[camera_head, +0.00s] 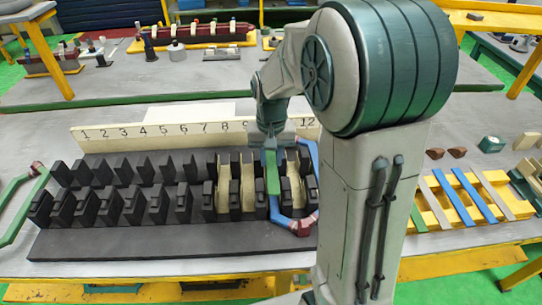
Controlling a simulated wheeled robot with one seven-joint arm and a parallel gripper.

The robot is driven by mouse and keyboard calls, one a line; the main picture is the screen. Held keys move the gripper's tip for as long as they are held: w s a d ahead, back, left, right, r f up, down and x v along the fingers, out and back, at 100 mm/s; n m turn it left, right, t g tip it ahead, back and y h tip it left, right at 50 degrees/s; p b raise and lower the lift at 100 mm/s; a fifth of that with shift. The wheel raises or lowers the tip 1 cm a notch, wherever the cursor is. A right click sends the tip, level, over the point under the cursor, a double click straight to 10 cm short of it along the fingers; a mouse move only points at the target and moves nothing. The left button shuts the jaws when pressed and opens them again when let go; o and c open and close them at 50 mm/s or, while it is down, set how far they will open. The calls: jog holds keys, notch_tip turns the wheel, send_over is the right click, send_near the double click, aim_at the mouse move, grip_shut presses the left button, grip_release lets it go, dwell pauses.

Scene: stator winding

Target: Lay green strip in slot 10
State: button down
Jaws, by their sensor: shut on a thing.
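My gripper (272,148) is at the right part of the dark slotted stator block (130,245), in front of the number board (120,133). It is shut on a green strip (272,180), which hangs down from it among the teeth near slot 10. I cannot tell whether the strip touches the slot. The board shows 1 to 9 and 12; my arm hides the numbers between. Cream pieces (223,188) sit in slots left of the strip and also to its right. A blue strip with a reddish end (285,222) lies at the block's right end.
A yellow rack (432,218) with blue, grey and green strips stands at the right, partly behind my arm. Brown and cream pieces (526,140) lie behind it. A green bar (15,190) is at the left edge. Another bench with tools is at the back.

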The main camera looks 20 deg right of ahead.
aim_at(271, 163)
jog(key=shift+f+b, duration=0.3)
jog(key=shift+f, duration=0.15)
jog(key=shift+f+b, duration=1.5)
jog(key=shift+f, duration=0.5)
jog(key=shift+f+b, duration=0.5)
jog(key=shift+f, duration=0.2)
jog(key=c, duration=1.1)
grip_release()
jog(key=shift+o, duration=0.2)
jog(key=shift+r, duration=0.25)
jog(key=shift+r+p, duration=0.5)
jog(key=shift+p, duration=0.05)
jog(key=shift+r, duration=0.1)
